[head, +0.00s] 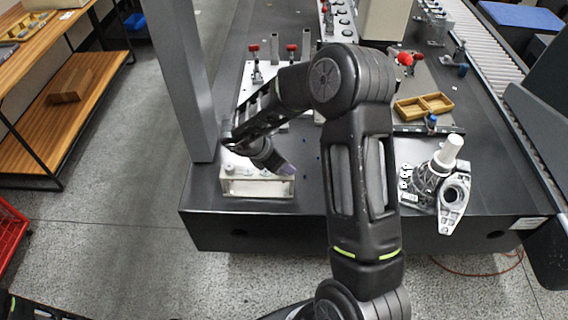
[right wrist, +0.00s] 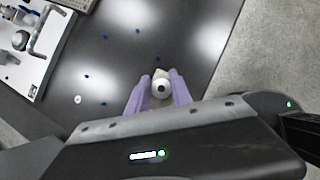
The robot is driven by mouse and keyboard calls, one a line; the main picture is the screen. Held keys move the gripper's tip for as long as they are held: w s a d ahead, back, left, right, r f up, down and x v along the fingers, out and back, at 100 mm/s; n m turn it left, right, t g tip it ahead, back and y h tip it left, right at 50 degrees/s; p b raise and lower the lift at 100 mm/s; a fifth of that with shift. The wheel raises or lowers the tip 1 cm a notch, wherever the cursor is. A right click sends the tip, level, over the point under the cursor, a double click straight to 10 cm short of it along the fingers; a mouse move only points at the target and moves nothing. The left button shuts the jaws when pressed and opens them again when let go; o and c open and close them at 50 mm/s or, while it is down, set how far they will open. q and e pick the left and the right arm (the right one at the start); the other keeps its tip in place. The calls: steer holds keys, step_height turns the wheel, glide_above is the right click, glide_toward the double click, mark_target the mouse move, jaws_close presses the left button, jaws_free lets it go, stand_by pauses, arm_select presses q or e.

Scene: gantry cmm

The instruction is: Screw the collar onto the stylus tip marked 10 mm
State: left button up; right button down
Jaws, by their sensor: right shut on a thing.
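My right gripper (head: 287,168) is low over the table's front, at the right end of a pale rack block (head: 257,187) with several small round pieces on top. My left gripper is not in view.
A grey column (head: 184,80) stands left of the rack. A metal casting (head: 432,183) sits at the front right, with a wooden divided tray (head: 424,106) behind it. Fixtures with red knobs (head: 292,48) stand behind my arm. Small blue dots mark the dark tabletop (head: 312,185).

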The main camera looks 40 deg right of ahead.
steer(key=shift+s+d+f, duration=0.25)
steer(key=shift+s+d, duration=0.05)
steer(key=shift+s, duration=0.25)
steer(key=c, duration=1.3)
jaws_free()
steer(key=shift+o, duration=1.1)
steer(key=shift+r, duration=0.15)
steer(key=shift+w, duration=0.15)
steer(key=shift+a, duration=0.1)
steer(key=shift+w, duration=0.1)
steer(key=shift+a+r, duration=0.2)
steer(key=shift+r, duration=0.15)
steer(key=b+v, duration=0.1)
steer(key=v, duration=0.6)
